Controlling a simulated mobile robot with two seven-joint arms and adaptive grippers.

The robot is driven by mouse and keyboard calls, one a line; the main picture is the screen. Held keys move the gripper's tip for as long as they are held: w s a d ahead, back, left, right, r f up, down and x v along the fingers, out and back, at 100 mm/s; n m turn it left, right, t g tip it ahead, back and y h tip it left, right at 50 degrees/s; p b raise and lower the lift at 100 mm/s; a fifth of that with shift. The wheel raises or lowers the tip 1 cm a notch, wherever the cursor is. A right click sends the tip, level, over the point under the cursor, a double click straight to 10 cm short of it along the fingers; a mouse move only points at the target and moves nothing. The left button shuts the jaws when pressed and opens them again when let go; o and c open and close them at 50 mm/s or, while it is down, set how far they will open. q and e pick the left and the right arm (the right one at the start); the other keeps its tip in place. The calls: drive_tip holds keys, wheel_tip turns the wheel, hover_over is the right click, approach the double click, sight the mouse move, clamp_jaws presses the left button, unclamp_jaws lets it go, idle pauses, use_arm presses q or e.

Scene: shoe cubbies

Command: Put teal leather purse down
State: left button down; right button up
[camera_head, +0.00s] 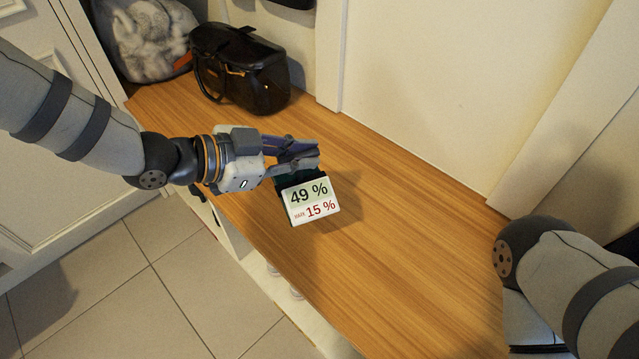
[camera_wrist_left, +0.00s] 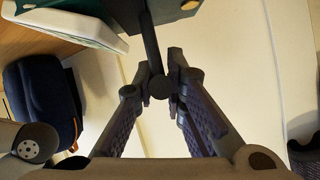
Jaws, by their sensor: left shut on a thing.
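My left gripper (camera_head: 302,155) is shut on a dark strap or handle of the teal purse (camera_head: 283,181), above the wooden bench top (camera_head: 395,230). In the head view only a dark teal strip of the purse shows, behind a white card reading "49 %" and "15 %" (camera_head: 311,201). In the left wrist view the teal purse (camera_wrist_left: 187,9) is at the top edge, largely cut off, and its dark strap runs down between the fingers (camera_wrist_left: 160,86). A shadow lies on the wood beside it; I cannot tell whether it touches. My right gripper is out of view.
A black handbag (camera_head: 262,85) stands at the bench's far left end, beside a grey-and-white bag (camera_head: 150,40). The bench's front edge drops to a tiled floor (camera_head: 110,280). The middle and right of the bench are clear.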

sight(318, 172)
use_arm(q)
drive_tip(key=d+f, duration=0.1)
drive_tip(key=w+d+f+b, duration=0.1)
drive_tip(key=f, duration=0.1)
drive_tip(key=w+f, duration=0.1)
drive_tip(key=shift+d+f, duration=0.2)
drive_tip(key=shift+d, duration=0.2)
wheel_tip(318, 172, down, 4)
drive_tip(key=shift+w+d+r+b, duration=0.15)
drive_tip(key=shift+r+b, duration=0.1)
drive_tip(key=shift+b, duration=0.55)
drive_tip(key=shift+r, duration=0.15)
drive_tip(key=c, duration=1.7)
unclamp_jaws()
drive_tip(key=shift+f, duration=0.2)
drive_tip(key=shift+o, duration=0.2)
drive_tip(key=shift+r, duration=0.1)
drive_tip(key=p+v, duration=0.3)
drive_tip(key=v, duration=0.9)
